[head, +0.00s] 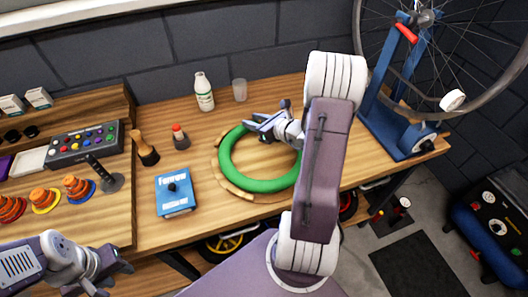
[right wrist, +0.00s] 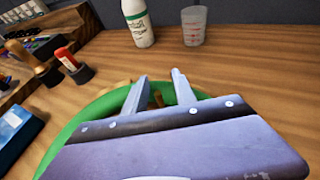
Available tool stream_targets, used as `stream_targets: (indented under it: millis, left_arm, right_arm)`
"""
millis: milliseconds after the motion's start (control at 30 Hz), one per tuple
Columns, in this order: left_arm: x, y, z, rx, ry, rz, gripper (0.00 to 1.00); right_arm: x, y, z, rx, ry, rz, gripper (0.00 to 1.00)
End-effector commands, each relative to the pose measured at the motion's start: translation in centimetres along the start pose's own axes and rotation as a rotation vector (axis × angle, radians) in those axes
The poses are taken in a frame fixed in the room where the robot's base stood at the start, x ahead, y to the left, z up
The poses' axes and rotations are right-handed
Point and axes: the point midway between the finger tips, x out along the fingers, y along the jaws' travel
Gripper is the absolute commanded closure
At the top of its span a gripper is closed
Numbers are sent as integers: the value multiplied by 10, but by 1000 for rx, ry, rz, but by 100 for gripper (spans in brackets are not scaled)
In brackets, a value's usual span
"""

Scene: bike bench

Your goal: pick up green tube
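The green tube (head: 262,185) is a thick ring lying on the wooden bench, with a tan wooden ring partly showing around and under it. It also shows in the right wrist view (right wrist: 72,135), partly hidden by my gripper. My right gripper (head: 262,124) is over the far edge of the tube, its two fingers apart with nothing clearly between them. Its fingers (right wrist: 160,90) point away over the far arc; I cannot tell whether they touch it. My left gripper (head: 115,272) is at the lower left, away from the tube, and its opening is unclear.
A white bottle (head: 204,92) and clear cup (head: 240,90) stand behind the tube. A blue box (head: 175,192), a red-capped bottle (head: 179,136) and a wooden-handled tool (head: 145,148) are left of it. A blue wheel stand (head: 385,110) is at right.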

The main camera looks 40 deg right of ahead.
Motion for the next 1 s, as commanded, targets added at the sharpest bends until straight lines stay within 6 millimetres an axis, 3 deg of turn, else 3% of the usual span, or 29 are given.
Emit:
stream_targets:
  millis: [67,167,200,1000]
  left_arm:
    - [0,0,0,0,0,0,64]
    - [0,0,0,0,0,0,64]
    - [0,0,0,0,0,0,64]
    - [0,0,0,0,0,0,64]
  right_arm:
    - [0,0,0,0,0,0,68]
    - [0,0,0,0,0,0,95]
    - [0,0,0,0,0,0,100]
    - [0,0,-1,1,1,1,100]
